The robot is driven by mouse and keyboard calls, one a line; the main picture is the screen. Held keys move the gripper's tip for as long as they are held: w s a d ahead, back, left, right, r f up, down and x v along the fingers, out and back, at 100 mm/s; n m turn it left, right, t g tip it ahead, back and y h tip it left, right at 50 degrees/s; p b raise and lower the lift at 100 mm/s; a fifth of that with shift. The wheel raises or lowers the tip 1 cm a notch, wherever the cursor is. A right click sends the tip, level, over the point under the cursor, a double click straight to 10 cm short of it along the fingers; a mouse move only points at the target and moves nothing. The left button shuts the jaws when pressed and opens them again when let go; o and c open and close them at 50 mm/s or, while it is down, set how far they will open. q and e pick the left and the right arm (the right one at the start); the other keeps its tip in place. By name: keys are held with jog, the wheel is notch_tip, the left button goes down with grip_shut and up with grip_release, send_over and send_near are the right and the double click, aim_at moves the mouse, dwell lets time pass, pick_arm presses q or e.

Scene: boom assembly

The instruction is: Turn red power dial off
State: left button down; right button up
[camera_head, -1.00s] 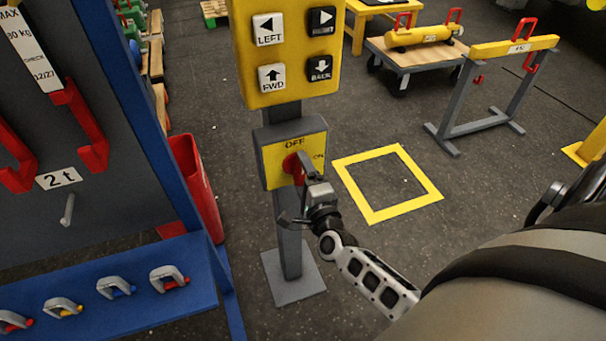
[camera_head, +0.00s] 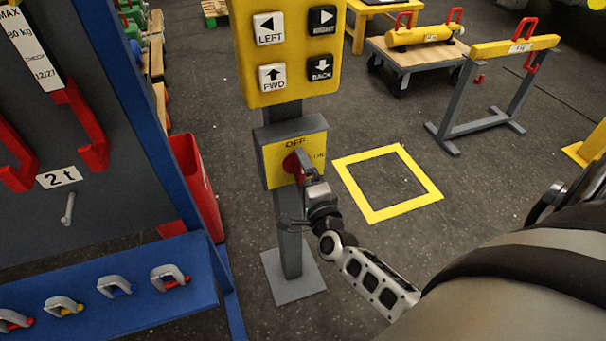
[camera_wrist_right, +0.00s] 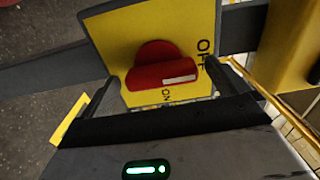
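The red power dial (camera_head: 291,163) sits on a yellow-faced switch box (camera_head: 275,178) on a grey post, marked OFF at the top and ON at the right. In the right wrist view the dial (camera_wrist_right: 160,73) has a raised red bar whose white mark points towards the OFF lettering (camera_wrist_right: 203,58). My right gripper (camera_head: 295,188) is in front of the box and partly hides the dial in the head view. In the right wrist view the gripper (camera_wrist_right: 157,78) is open, its fingers spread to both sides of the dial with gaps. My left gripper is not in view.
A yellow button panel (camera_head: 292,95) stands just above the box. A blue rack (camera_head: 195,255) with shackles and a red bin (camera_head: 198,185) are on the left. A yellow floor square (camera_head: 420,207), a cart (camera_head: 415,62) and a trestle (camera_head: 500,90) are on the right.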

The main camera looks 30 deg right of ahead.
jog(key=b+v, duration=0.2)
jog(key=v, duration=1.4)
jog(key=s+a+f+n+g+y, duration=0.1)
jog(key=a+f+n+g+y, duration=0.2)
jog(key=n, duration=0.8)
jog(key=s+a+f+n+g+y, duration=0.1)
jog(key=a+f+n+g+y, duration=0.2)
jog(key=a+n, duration=0.4)
notch_tip(320, 180, down, 2)
jog(key=n+g, duration=0.1)
jog(key=n, duration=0.3)
jog(key=shift+s+a+n+y, duration=0.3)
jog(key=shift+a+n+y, duration=0.05)
jog(key=shift+n+y, duration=0.05)
